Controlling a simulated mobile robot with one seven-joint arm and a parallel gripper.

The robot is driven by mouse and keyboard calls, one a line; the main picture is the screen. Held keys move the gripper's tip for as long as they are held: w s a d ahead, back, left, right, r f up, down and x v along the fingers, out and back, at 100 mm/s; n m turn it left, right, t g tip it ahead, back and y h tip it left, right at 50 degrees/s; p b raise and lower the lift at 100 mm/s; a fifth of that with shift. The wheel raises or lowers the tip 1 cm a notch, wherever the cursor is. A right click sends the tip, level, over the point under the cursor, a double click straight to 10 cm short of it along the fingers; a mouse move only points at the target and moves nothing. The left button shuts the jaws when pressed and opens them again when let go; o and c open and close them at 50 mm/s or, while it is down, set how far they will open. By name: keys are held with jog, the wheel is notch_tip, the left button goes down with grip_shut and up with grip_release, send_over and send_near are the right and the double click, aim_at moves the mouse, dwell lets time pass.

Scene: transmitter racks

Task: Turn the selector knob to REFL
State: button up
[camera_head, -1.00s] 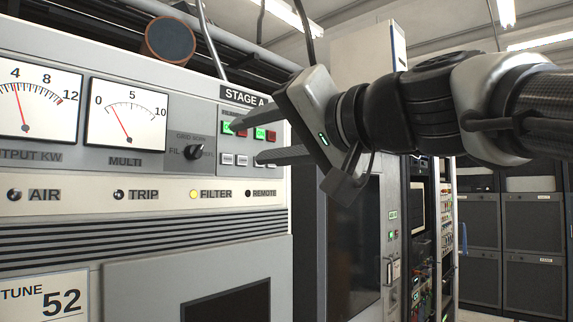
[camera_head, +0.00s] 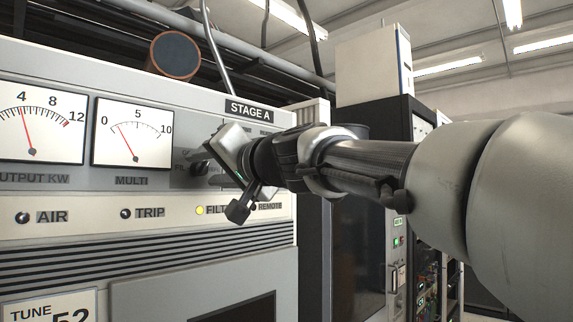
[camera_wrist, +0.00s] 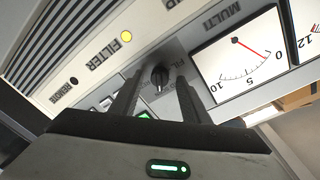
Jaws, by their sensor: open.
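The selector knob is small and black, on the grey panel right of the MULTI meter (camera_head: 133,133). In the wrist view the knob (camera_wrist: 160,76) shows ahead of the fingertips, between the lines of the two fingers. My gripper (camera_wrist: 156,92) is open, with one finger to each side of the knob and nothing held. In the head view my gripper (camera_head: 199,158) is at the panel in front of the knob, hiding most of it and its labels. Part of the FIL label shows in the wrist view. I cannot read REFL or tell the knob's setting.
Below the knob is a strip of lamps; the FILTER lamp (camera_head: 200,210) is lit yellow. The STAGE A plate (camera_head: 249,111) is above right. The push buttons right of the knob are mostly hidden by my arm. Dark racks stand farther right.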

jog(key=shift+w+a, duration=0.15)
jog(key=c, duration=1.1)
jog(key=shift+o, duration=0.2)
jog(key=shift+m, duration=0.3)
jog(key=m+p, duration=0.2)
jog(key=m, duration=0.3)
jog(key=shift+r+g, duration=0.15)
jog(key=shift+g, duration=0.15)
jog(key=m+p, duration=0.2)
jog(key=m, duration=0.3)
jog(key=shift+m, duration=0.4)
jog(key=shift+g, duration=0.3)
